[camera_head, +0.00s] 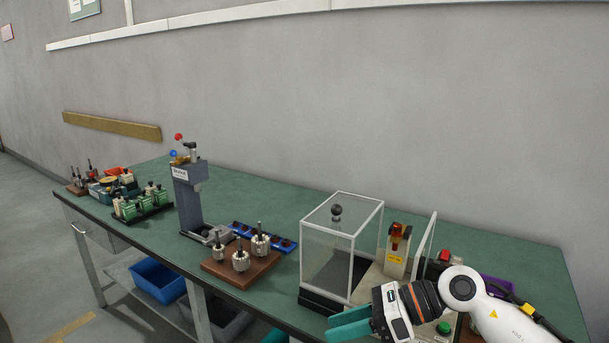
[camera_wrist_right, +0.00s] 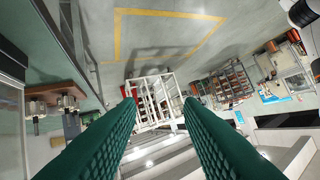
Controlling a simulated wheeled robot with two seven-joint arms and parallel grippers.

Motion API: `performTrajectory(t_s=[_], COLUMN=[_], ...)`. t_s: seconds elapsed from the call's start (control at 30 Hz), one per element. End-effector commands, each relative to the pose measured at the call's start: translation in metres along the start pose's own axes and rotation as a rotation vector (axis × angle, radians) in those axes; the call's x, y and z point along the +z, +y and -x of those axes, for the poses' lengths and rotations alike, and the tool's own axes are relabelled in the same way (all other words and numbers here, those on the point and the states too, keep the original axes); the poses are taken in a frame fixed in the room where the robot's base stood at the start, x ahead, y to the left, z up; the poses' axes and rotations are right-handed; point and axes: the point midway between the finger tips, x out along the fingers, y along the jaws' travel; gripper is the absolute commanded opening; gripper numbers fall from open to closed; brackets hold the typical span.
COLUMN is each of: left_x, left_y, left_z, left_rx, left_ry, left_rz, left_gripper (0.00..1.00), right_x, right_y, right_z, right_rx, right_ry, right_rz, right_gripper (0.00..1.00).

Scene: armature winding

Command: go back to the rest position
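My right gripper (camera_head: 350,325) reaches in from the lower right of the head view, in front of the clear box, near the table's front edge. Its green fingers also show in the right wrist view (camera_wrist_right: 158,105), spread wide apart with nothing between them. The gripper is open and empty. My left gripper is not in the head view. The green workbench (camera_head: 270,195) runs across the head view.
A clear box (camera_head: 328,255) with a black knob stands just behind my right gripper. A wooden block (camera_head: 240,272) with several metal armatures lies to its left. A grey press (camera_head: 187,200) stands farther left.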

Motion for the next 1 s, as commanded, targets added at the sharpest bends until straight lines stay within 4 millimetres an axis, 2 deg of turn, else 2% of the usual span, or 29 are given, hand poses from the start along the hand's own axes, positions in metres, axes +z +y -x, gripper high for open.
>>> performTrajectory(t_s=[0.03,0.1,0.23,0.33,0.43,0.47,0.57,0.67,0.77,0.8,0.87,0.9,1.0], left_x=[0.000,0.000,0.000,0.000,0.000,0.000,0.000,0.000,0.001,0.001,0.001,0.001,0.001], left_y=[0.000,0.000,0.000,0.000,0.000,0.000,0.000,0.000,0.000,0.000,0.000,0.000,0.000], left_z=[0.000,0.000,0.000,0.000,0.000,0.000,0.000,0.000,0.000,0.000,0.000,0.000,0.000], left_rx=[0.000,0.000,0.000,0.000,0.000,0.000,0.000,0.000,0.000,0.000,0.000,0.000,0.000], left_ry=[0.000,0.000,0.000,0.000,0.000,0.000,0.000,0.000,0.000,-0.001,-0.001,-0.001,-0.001], left_rz=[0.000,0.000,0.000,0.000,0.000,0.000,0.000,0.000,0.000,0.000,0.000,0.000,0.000], left_gripper=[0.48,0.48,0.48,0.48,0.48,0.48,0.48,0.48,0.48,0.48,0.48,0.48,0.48], right_x=[-0.012,-0.034,-0.064,-0.069,-0.054,-0.046,-0.003,0.057,0.128,0.157,0.195,0.217,0.261], right_y=[-0.015,-0.029,-0.037,-0.027,-0.007,0.000,0.021,0.034,0.031,0.025,0.011,0.001,-0.028], right_z=[-0.014,-0.020,-0.009,0.011,0.035,0.042,0.060,0.070,0.071,0.070,0.066,0.063,0.055], right_rx=[-0.047,-0.096,-0.159,-0.179,-0.174,-0.165,-0.116,-0.029,0.101,0.166,0.266,-0.329,-0.425], right_ry=[0.142,0.348,0.714,0.977,1.218,1.287,1.497,1.678,1.823,1.868,1.918,-1.917,-1.708], right_rz=[-0.071,-0.188,-0.466,-0.719,-1.001,-1.091,-1.401,-1.728,-2.062,-2.192,-2.369,2.443,2.331], right_gripper=[0.34,0.34,0.34,0.34,0.34,0.34,0.34,0.34,0.34,0.34,0.34,0.34,0.34])
